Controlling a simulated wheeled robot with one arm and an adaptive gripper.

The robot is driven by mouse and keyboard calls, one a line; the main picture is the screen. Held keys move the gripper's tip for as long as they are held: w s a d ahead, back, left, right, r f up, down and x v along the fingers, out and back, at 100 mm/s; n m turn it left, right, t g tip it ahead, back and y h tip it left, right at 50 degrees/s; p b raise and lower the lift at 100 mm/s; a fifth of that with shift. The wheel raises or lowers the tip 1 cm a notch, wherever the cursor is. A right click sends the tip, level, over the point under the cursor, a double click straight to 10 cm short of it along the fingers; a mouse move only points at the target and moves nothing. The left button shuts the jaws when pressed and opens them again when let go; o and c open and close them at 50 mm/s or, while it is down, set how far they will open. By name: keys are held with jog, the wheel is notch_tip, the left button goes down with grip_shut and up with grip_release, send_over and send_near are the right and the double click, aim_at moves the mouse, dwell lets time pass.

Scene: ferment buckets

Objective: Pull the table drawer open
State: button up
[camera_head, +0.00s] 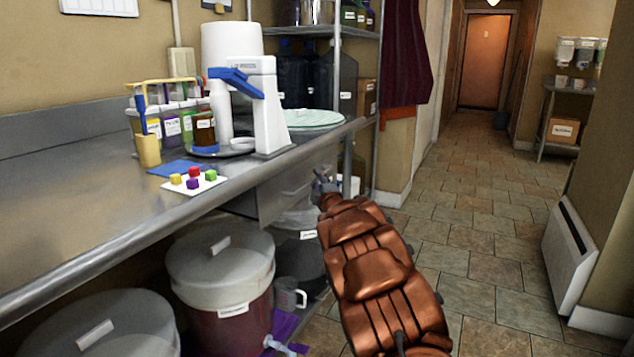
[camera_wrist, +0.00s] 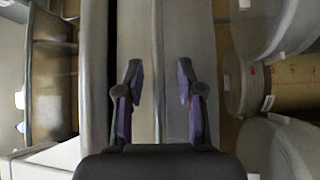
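The metal table (camera_head: 110,240) runs along the left wall. Its grey metal drawer (camera_head: 283,196) hangs under the tabletop near the far end. In the head view, my gripper (camera_head: 325,183) is beside the drawer's front, at the end of my arm, and covers part of it. In the wrist view, my gripper (camera_wrist: 158,92) has its two fingers apart, with the drawer's grey metal face (camera_wrist: 180,40) behind the gap. Nothing is seen held. I cannot tell whether the fingertips touch the drawer, and no handle is clear.
Lidded buckets (camera_head: 220,262) stand under the table, one with a tap. A white juicer (camera_head: 268,105), a bottle carrier (camera_head: 165,120) and small coloured cubes (camera_head: 194,180) are on the tabletop. The tiled floor (camera_head: 480,220) to the right is clear up to a white heater (camera_head: 568,255).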

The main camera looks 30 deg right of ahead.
jog(key=shift+w+d+r, duration=0.15)
jog(key=shift+w, duration=0.3)
jog(key=shift+c, duration=0.4)
grip_shut()
